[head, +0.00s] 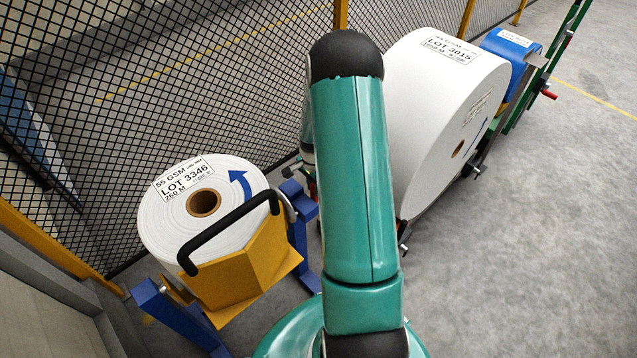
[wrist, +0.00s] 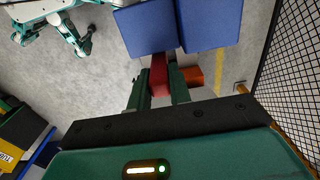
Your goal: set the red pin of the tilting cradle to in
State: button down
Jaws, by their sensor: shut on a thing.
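The tilting cradle (head: 228,290) is a yellow-orange trough with a black handle (head: 225,235), between blue stands. It carries a white roll labelled LOT 3346 (head: 150,228) with its core facing upward. In the wrist view my gripper (wrist: 158,93) is shut on the red pin (wrist: 158,75), with one finger on each side of it. The pin sits right by two blue blocks (wrist: 210,22), which look like parts of the cradle's stand. How deep the pin sits cannot be told. My arm hides the gripper in the head view.
A mesh fence (head: 120,110) runs behind the cradle and along the right of the wrist view. A large white roll, LOT 3015 (head: 425,120), stands to the right of my arm, with a blue piece (head: 510,45) beyond it. Grey floor is clear at right.

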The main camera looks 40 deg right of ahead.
jog(key=shift+a, duration=0.3)
jog(key=c, duration=1.3)
grip_release()
jog(key=shift+a, duration=0.1)
jog(key=shift+d+r, duration=0.15)
jog(key=shift+d, duration=0.05)
notch_tip(320, 180, up, 14)
jog(key=shift+f, duration=0.2)
jog(key=shift+a, duration=0.1)
